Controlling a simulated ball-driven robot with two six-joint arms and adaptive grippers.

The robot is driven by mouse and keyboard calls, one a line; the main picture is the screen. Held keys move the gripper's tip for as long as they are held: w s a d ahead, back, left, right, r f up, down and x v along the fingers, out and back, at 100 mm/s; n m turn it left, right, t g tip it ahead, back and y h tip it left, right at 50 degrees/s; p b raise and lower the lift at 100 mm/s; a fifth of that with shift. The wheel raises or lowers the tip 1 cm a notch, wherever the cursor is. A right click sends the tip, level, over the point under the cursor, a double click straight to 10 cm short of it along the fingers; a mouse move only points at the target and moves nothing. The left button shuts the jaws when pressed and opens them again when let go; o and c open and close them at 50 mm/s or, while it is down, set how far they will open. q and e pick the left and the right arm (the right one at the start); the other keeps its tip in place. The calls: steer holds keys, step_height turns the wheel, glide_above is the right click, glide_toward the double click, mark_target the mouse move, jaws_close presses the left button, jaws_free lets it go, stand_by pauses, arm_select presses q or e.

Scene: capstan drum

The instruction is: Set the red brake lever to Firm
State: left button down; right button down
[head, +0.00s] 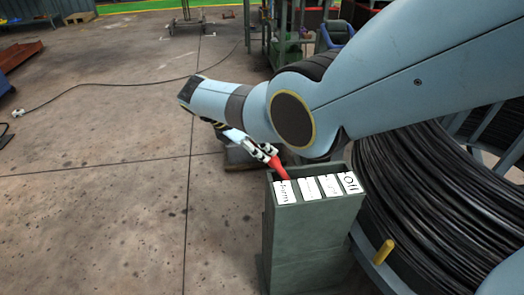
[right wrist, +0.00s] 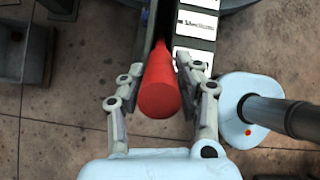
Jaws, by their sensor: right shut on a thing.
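The red brake lever (head: 279,172) sticks up from the slot of a grey-green box (head: 313,235), at the left end beside the label that reads Firm (head: 285,192). The other labels run to the right, with Off (head: 350,182) at the far end. My right gripper (head: 270,157) is shut on the lever's upper part. In the right wrist view the lever (right wrist: 162,88) lies between the two fingers of the gripper (right wrist: 160,80). The lever's foot in the slot is partly hidden. My left gripper is not in view.
A large drum wound with black cable (head: 415,200) stands right of the box, with a yellow peg (head: 384,251) near it. My right arm spans the space above both. The concrete floor (head: 110,200) to the left is mostly clear, with a thin cable lying farther back.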

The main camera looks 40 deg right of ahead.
steer(key=shift+w+a+f+b, duration=0.3)
steer(key=shift+a+f+b, duration=0.05)
steer(key=shift+f, duration=0.1)
steer(key=shift+w+a+f, duration=0.1)
steer(key=shift+a, duration=0.15)
steer(key=shift+a+h+b, duration=0.1)
steer(key=shift+h+b, duration=0.2)
steer(key=shift+b, duration=0.15)
steer(key=shift+a, duration=0.2)
steer(key=c, duration=1.4)
jaws_free()
steer(key=shift+f, duration=0.1)
steer(key=o, duration=0.5)
steer(key=shift+w+a, duration=0.1)
steer(key=shift+w, duration=0.1)
steer(key=shift+c, duration=0.2)
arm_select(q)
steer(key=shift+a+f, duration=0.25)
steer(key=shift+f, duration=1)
arm_select(e)
steer(key=v, duration=1.2)
steer(key=shift+f, duration=0.1)
